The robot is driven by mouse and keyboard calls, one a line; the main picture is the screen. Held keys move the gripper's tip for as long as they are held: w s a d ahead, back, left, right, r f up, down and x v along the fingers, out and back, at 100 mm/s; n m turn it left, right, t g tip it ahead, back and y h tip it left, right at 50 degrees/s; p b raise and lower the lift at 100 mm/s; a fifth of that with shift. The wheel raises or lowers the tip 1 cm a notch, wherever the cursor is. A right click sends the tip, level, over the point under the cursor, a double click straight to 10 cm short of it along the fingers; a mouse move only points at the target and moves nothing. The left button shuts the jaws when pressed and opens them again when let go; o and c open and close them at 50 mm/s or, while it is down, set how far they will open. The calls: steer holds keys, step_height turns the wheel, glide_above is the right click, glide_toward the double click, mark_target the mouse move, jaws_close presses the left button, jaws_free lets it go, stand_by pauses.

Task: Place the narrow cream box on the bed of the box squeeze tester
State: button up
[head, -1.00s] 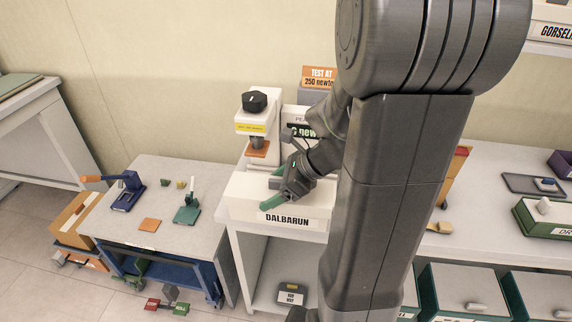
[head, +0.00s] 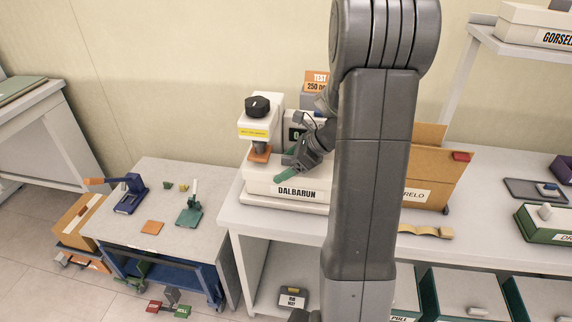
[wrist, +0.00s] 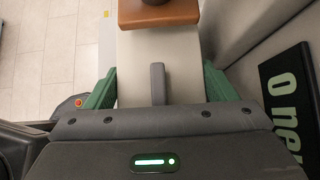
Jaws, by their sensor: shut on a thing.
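The narrow cream box (head: 262,187), labelled DALBARUN, is at the box squeeze tester (head: 258,116), over its pale bed (head: 262,204). I cannot tell whether it rests fully on the bed. In the wrist view the cream box top (wrist: 185,55), with a grey handle, lies between the green fingers. My gripper (head: 292,170) is shut on the box; in the wrist view the gripper (wrist: 160,88) has a finger along each side. The tester's orange press plate (head: 260,154) is above the far part of the box and covers that part in the wrist view (wrist: 158,12).
The tester's display (wrist: 290,95) stands close to the right of my gripper. A brown carton (head: 428,170) stands right of my arm on the bench. A low table (head: 160,180) with small hand tools is at left. An orange sign (head: 316,82) is behind the tester.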

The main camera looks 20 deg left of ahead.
steer(key=shift+f, duration=0.15)
steer(key=o, duration=1)
steer(key=shift+r, duration=0.25)
steer(key=v, duration=1.2)
